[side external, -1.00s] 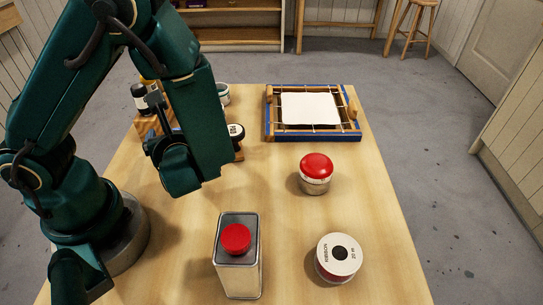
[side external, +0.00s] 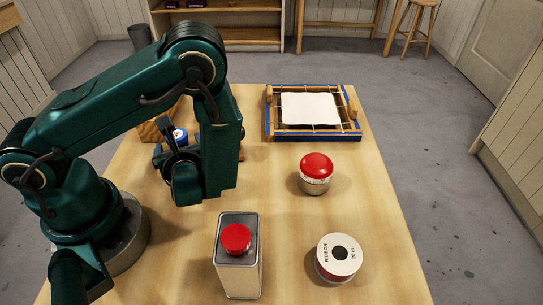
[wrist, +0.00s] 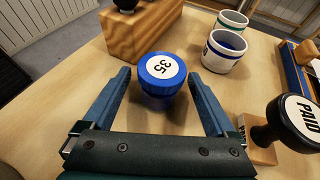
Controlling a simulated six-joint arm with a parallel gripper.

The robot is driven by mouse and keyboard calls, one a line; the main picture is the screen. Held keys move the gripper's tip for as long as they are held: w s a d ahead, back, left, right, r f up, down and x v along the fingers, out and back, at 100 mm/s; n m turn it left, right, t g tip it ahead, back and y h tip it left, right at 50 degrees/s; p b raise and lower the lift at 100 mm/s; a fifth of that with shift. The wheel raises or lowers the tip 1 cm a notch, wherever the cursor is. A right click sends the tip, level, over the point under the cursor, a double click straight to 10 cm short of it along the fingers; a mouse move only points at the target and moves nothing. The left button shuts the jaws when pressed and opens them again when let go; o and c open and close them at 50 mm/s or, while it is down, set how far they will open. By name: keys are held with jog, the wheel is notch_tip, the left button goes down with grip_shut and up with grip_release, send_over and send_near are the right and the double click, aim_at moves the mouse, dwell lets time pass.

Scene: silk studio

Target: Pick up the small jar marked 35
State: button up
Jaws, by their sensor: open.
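The small jar marked 35 (wrist: 162,72) has a blue lid with a white label and stands upright on the table in the wrist view. My gripper (wrist: 160,84) is open, with one finger to the left of the jar and one to the right, and a gap shows on both sides. The jar's lower part is partly hidden behind its lid. In the side view the jar (side external: 179,135) shows only in part behind my arm, and my fingertips there are hard to make out.
A wooden block (wrist: 142,32) stands behind the jar to the left. A white cup with a blue band (wrist: 224,52) stands behind right. A PAID stamp (wrist: 292,122) is close on the right. A red-capped tin (side external: 237,265) and red-lidded jar (side external: 315,174) stand farther off.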

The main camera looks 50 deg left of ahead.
grip_shut()
jog(key=shift+r, duration=0.1)
